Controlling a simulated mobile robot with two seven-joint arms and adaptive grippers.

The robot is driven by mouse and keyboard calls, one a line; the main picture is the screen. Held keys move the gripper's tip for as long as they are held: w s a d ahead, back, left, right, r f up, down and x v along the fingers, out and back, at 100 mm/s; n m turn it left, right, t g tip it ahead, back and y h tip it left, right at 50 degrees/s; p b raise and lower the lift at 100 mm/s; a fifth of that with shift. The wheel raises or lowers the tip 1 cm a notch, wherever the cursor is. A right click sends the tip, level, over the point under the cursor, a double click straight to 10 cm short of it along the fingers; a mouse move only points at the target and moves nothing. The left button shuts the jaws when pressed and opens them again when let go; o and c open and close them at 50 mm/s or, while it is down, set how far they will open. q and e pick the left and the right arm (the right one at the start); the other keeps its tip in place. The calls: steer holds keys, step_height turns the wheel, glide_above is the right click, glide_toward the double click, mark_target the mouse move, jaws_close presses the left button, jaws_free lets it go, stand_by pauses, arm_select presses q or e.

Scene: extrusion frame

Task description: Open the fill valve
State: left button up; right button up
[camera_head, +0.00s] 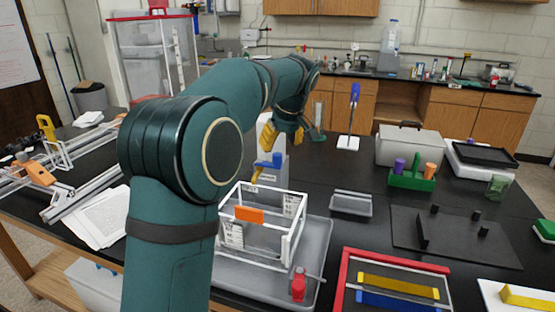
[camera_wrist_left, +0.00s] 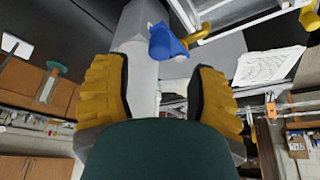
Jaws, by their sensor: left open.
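A blue valve body (camera_head: 268,161) sits on the front of a grey upright tank (camera_head: 275,178), behind a white open frame (camera_head: 262,222). A yellow lever (camera_head: 256,174) shows just below the blue part. My left gripper (camera_head: 286,134), with yellow fingers, is above and behind the valve, at the tank's top. In the left wrist view the gripper is open and empty. No contact shows. My right gripper is out of view.
The white frame, with an orange tag (camera_head: 249,214), stands in a grey tray (camera_head: 316,245); a red fitting (camera_head: 298,284) is at its front. A clear dish (camera_head: 351,203), black board (camera_head: 455,238) and grey cooler (camera_head: 412,146) are to the right. Papers (camera_head: 100,217) lie left.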

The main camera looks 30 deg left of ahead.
mark_target(277, 154)
arm_select(q)
steer(key=shift+b+x, duration=0.5)
steer(key=shift+x, duration=2.15)
steer(key=shift+c, duration=0.4)
jaws_close()
